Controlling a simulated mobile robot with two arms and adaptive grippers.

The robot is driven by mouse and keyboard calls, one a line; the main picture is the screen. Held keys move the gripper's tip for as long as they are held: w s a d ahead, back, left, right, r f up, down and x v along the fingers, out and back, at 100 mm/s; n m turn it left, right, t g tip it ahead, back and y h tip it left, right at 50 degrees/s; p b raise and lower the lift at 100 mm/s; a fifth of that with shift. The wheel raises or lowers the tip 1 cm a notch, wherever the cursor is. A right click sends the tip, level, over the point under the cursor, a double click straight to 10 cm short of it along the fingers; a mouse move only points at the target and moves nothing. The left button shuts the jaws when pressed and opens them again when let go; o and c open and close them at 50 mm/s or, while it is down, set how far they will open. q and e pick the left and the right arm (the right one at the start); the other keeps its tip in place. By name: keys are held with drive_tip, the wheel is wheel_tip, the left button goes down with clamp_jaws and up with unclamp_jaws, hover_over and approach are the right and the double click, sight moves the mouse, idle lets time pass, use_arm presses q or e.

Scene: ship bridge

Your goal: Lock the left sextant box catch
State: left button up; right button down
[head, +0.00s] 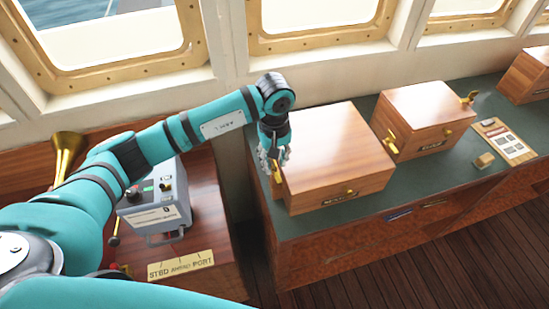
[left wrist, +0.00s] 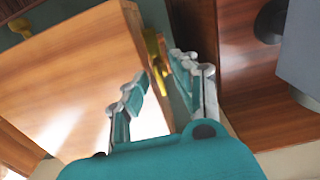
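The left sextant box (head: 333,158) is a large wooden box on the green-topped counter, with a brass knob (head: 350,191) on its front. A brass catch (head: 277,172) is on its left side. In the left wrist view the box (left wrist: 75,80) fills the left, and the brass catch (left wrist: 154,52) stands by its edge. My left gripper (head: 273,158) is at the box's left side, beside the catch. In the wrist view its fingers (left wrist: 160,75) are apart, with the catch just beyond and between their tips. Contact cannot be told. My right gripper is not in view.
A grey control unit (head: 155,203) and brass horn (head: 66,155) stand on the left console. A gap separates console and counter.

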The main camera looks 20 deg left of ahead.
use_arm(q)
clamp_jaws()
drive_tip(key=shift+f+n+b, duration=0.15)
drive_tip(key=shift+n+b, duration=0.45)
drive_tip(key=shift+b, duration=0.45)
drive_tip(key=n+b, duration=0.9)
drive_tip(key=b, duration=0.2)
drive_tip(key=shift+n, duration=0.3)
drive_tip(key=n+b, duration=0.2)
drive_tip(key=n, duration=0.1)
drive_tip(key=shift+n+b, duration=0.3)
drive_tip(key=shift+b, duration=0.1)
drive_tip(key=shift+r+n+b, duration=0.25)
drive_tip(key=shift+n+b, duration=0.8)
drive_tip(key=shift+n, duration=0.75)
